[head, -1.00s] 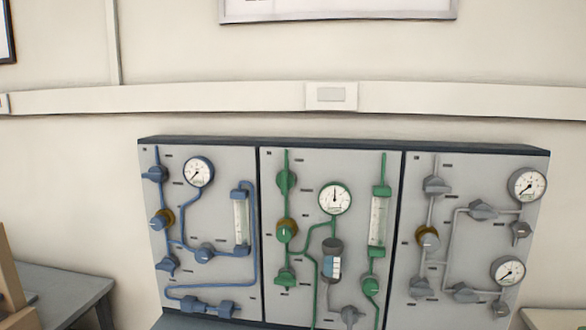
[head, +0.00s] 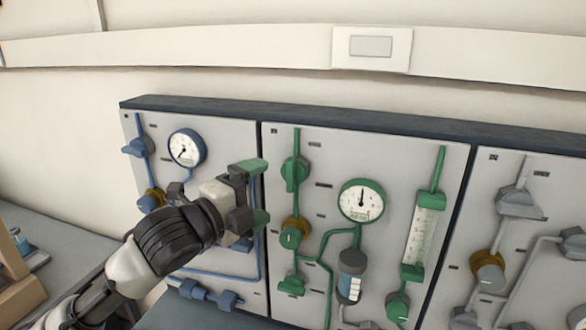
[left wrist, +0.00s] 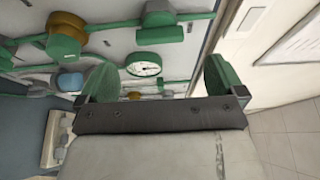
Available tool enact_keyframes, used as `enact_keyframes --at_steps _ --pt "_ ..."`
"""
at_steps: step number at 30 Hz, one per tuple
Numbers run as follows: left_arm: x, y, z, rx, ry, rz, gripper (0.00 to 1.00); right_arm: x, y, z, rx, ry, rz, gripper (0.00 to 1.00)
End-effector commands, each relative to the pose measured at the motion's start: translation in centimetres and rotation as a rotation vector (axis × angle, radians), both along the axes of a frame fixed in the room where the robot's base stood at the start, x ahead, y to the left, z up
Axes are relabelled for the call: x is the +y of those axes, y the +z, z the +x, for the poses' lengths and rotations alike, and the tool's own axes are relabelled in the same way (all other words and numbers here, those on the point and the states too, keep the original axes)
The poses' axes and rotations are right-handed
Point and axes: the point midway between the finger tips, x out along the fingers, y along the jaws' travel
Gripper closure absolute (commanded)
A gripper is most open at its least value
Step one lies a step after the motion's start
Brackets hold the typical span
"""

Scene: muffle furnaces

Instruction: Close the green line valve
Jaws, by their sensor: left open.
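The green line runs on the middle panel (head: 330,150). Its upper green valve (head: 295,172) has its handle roughly along the vertical pipe. Below it are a green knob on a brass body (head: 291,238), a lower green valve (head: 291,286) and another at lower right (head: 398,306). I cannot tell which one the task names. My left gripper (head: 256,192), with green fingertips, is open and empty left of these valves, in front of the blue panel's right edge. In the left wrist view, its fingers (left wrist: 160,80) stand apart with the green line's gauge (left wrist: 144,68) beyond them. My right gripper is not in view.
The blue panel (head: 225,135), with a gauge (head: 186,148), is partly hidden behind my left arm. A grey-line panel (head: 490,172) stands at the right. A green-line gauge (head: 361,201) and flow tube (head: 423,228) lie right of the left-hand valves. A grey bench (head: 65,250) is at left.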

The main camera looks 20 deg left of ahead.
Motion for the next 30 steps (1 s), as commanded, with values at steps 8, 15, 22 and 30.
enact_keyframes --at_steps 8,15,22,30 --pt "-2.3 0.4 5.0 0.002 -0.002 -0.006 0.02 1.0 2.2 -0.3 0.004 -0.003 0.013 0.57" --pt "-3.4 0.2 7.5 0.001 0.000 -0.002 0.02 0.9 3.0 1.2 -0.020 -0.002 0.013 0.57" --pt "-3.6 0.0 7.9 0.000 -0.001 -0.001 0.02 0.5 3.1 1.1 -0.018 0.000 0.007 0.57" --pt "-3.6 0.0 7.9 0.001 -0.001 -0.002 0.25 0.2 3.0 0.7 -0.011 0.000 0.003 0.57"
